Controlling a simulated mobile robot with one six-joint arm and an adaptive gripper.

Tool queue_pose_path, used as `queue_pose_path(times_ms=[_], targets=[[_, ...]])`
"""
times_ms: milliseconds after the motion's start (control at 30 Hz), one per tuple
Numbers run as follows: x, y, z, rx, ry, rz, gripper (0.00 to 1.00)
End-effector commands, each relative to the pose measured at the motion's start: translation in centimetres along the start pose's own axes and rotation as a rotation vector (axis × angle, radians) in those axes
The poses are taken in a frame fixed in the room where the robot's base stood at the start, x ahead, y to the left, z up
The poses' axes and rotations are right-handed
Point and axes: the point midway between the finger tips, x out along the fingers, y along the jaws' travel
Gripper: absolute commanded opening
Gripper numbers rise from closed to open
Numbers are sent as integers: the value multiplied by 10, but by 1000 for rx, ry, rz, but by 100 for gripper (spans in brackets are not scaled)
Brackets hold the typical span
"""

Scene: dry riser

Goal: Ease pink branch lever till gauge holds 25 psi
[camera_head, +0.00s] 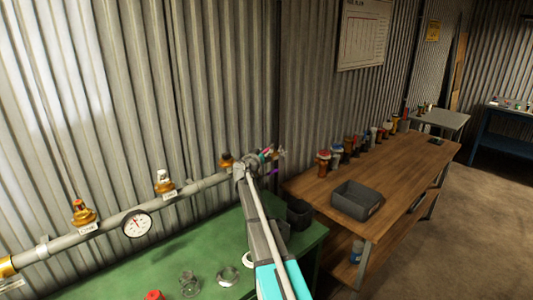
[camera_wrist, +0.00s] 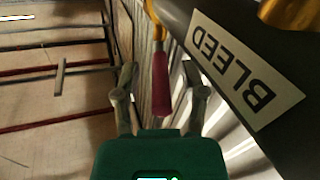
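A pink-red lever handle (camera_wrist: 160,82) hangs from a yellow stem in the wrist view, beside a dark pipe with a white BLEED label (camera_wrist: 245,68). My gripper (camera_wrist: 161,85) is open, with one finger on each side of the handle and a visible gap to each. I cannot tell the handle's depth between the fingers. In the head view my arm reaches to the pipe's right end, where small coloured parts cluster and my gripper is mostly hidden. The round white gauge (camera_head: 137,223) is on the pipe at left; its reading is too small to tell.
The grey pipe (camera_head: 115,220) runs along the corrugated wall above a green bench (camera_head: 185,250). Brass valves with red (camera_head: 79,208) and white (camera_head: 163,181) tops stand on it. A wooden table (camera_head: 400,160) at right holds a dark tray (camera_head: 355,207) and several valves.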

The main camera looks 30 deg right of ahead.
Motion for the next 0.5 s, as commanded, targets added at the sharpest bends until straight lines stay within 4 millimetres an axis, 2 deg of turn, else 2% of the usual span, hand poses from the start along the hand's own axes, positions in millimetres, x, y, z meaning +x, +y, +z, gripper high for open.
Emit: queue_pose_path(times_ms=[267, 500], targets=[[-1, 1, 0, 0, -1, 1, 55], [-14, 2, 0, 0, -1, 1, 55]])
